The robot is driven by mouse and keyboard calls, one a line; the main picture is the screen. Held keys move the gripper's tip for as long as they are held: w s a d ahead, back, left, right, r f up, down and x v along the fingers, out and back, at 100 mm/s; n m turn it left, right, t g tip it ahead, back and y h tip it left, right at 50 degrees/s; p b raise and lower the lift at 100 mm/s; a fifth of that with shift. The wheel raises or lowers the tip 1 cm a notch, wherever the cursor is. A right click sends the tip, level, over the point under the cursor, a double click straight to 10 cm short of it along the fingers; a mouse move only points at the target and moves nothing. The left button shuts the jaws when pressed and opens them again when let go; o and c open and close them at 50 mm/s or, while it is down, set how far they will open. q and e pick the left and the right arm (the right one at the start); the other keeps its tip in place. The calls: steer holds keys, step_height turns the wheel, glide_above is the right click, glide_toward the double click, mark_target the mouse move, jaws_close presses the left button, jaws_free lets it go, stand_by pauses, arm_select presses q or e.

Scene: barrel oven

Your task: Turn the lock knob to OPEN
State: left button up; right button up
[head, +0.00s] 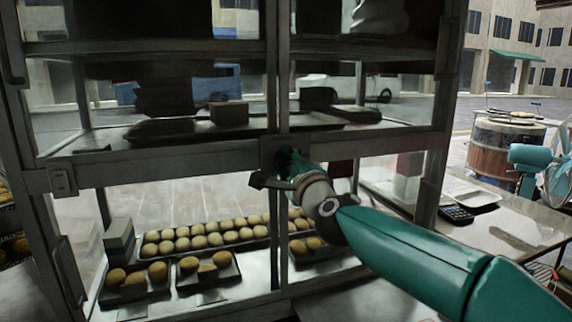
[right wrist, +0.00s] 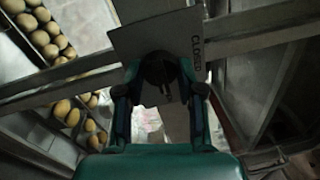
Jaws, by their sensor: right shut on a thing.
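The dark round lock knob (right wrist: 159,68) sits on a grey plate (right wrist: 140,37) in the right wrist view. The word "CLOSED" is printed along the plate's right side. My right gripper (right wrist: 160,85) is shut on the knob, with one finger on each side of it. In the head view my right gripper (head: 284,168) is at the middle post of the glass-fronted cabinet (head: 165,160), at the height of its cross rail. There the gripper and wrist hide the knob. My left gripper is not in view.
Trays of round buns (head: 205,238) stand on the lower shelf behind the glass. A metal counter (head: 515,225) with a dark calculator (head: 457,214) is at the right. A brown barrel (head: 502,150) stands beyond it. My right arm crosses the lower right.

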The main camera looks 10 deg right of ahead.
steer(key=shift+f, duration=0.25)
steer(key=o, duration=1.1)
steer(key=shift+w+d, duration=0.1)
steer(key=shift+o, duration=0.2)
steer(key=shift+r, duration=0.1)
steer(key=shift+v, duration=0.8)
steer(key=r+v, duration=0.1)
steer(key=v, duration=0.9)
steer(key=shift+s+f, duration=0.3)
steer(key=shift+f, duration=0.25)
